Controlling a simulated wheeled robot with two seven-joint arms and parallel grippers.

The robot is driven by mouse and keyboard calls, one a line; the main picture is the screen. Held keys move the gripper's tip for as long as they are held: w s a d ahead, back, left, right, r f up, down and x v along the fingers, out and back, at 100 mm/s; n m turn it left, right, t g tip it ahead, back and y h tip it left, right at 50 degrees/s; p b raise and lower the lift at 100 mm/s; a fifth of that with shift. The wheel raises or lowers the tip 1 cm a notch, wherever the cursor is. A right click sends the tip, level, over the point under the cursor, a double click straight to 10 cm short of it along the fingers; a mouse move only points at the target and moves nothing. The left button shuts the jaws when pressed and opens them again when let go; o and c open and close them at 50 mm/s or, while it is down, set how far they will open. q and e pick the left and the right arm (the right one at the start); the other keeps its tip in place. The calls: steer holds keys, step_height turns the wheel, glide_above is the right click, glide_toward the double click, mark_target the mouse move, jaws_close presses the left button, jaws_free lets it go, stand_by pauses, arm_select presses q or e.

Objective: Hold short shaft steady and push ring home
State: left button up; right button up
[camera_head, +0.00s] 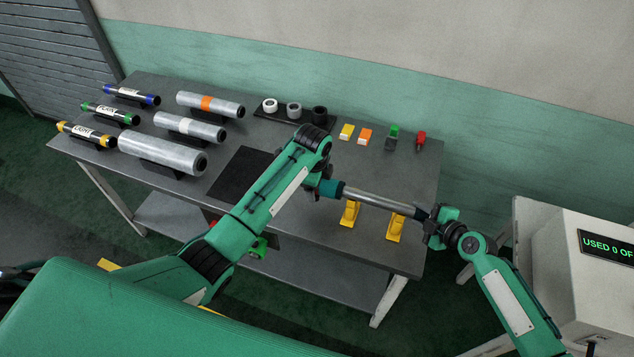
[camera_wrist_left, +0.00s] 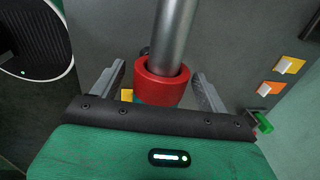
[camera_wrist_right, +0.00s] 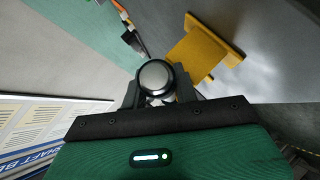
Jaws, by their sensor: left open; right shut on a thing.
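The short shaft (camera_head: 376,198) is a bare metal rod above two yellow stands (camera_head: 350,213) near the table's right front edge. My right gripper (camera_head: 436,216) is shut on its right end; that round end faces the camera in the right wrist view (camera_wrist_right: 154,78). A red ring (camera_wrist_left: 162,82) sits around the shaft's other end in the left wrist view. My left gripper (camera_wrist_left: 160,88) is open, with its fingers on either side of the ring and gaps showing. In the head view my left arm hides the ring.
Labelled shafts with blue, green and yellow ends (camera_head: 108,113) and several film rolls (camera_head: 190,128) lie on the left of the table (camera_head: 405,165). Three rings (camera_head: 294,110), small coloured blocks (camera_head: 365,136) and a red-handled item (camera_head: 420,140) stand at the back. A display box (camera_head: 590,280) is at right.

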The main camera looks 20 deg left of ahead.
arm_select(q)
step_height(320, 180, up, 12)
steer(key=s, duration=0.1)
steer(key=shift+s+f, duration=0.2)
steer(key=shift+s, duration=0.15)
steer(key=shift+a, duration=0.1)
arm_select(e)
steer(key=o, duration=1)
